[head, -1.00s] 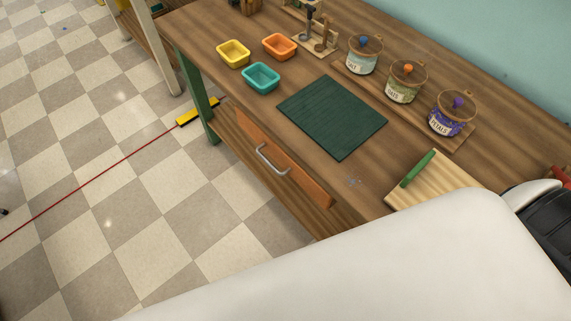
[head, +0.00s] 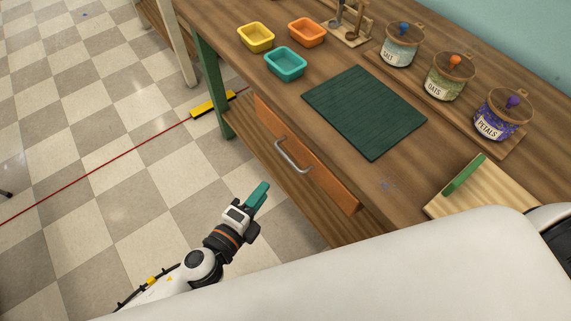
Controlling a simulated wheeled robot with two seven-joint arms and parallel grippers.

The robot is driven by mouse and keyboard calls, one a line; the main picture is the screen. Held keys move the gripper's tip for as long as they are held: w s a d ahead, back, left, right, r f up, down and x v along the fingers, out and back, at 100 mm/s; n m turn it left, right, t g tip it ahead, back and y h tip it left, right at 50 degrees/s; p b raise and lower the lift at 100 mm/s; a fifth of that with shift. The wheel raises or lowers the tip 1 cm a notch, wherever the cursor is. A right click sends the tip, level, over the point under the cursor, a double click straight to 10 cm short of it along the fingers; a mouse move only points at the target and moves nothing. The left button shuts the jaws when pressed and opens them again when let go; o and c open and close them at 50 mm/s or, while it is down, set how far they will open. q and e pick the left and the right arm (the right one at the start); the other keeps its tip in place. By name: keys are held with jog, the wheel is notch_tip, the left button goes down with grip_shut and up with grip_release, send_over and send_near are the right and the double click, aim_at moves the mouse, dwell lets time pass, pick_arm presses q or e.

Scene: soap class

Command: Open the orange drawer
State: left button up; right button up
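The orange drawer (head: 326,176) is in the table's front side, below the tabletop. Its front looks flush with the table, so it appears shut. A curved silver handle (head: 292,158) sits on the drawer front. My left gripper (head: 260,192), with teal fingers, is in front of the table, nearer to me than the handle and below it in the picture. It is apart from the handle and seems to hold nothing. Its fingers overlap from this side, so the gap between them cannot be judged. My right gripper is not in view.
On the wooden tabletop (head: 400,180) are a dark green mat (head: 365,110), yellow (head: 256,37), orange (head: 306,32) and teal (head: 286,64) trays, labelled jars (head: 403,45) and a board (head: 470,198) with a green-handled tool. A green table leg (head: 211,85) stands left. The floor in front looks clear.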

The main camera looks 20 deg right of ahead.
pick_arm(q)
jog(key=x, duration=1.1)
jog(key=shift+w+d, duration=0.25)
jog(key=shift+d, duration=0.1)
grip_shut()
